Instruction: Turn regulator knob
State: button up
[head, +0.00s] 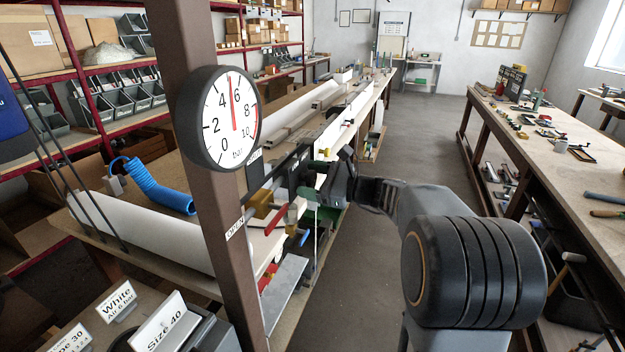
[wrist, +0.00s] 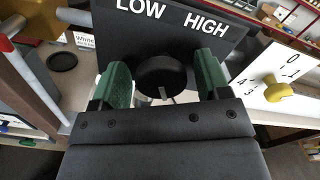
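The black round regulator knob (wrist: 162,72) sits in front of a black panel (wrist: 215,38) marked LOW and HIGH in the wrist view. A pale mark shows on its near lower side. My gripper (wrist: 163,80) has its two green fingers on either side of the knob. A narrow gap shows at the right finger; whether the left finger touches is hard to tell. In the head view my gripper (head: 314,184) reaches to the bench side, and the knob is hidden there. The bar gauge (head: 219,118) has a red needle near 5, between 4 and 6.
A yellow knob (wrist: 277,90) on a white numbered panel (wrist: 290,72) stands right of my gripper in the wrist view. A brown post (head: 215,215) carries the gauge. A red handle (head: 276,219) lies close by the gripper. The aisle floor (head: 425,125) is clear.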

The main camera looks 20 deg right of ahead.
jog(key=c, duration=0.8)
jog(key=shift+f+b, duration=0.25)
jog(key=shift+b, duration=0.4)
jog(key=shift+r+n, duration=0.1)
jog(key=shift+n, duration=0.3)
jog(key=shift+r, duration=0.1)
jog(key=o, duration=0.9)
jog(key=b+v, duration=0.2)
jog(key=v, duration=1.2)
jog(key=shift+r, duration=0.1)
jog(key=shift+a, duration=0.1)
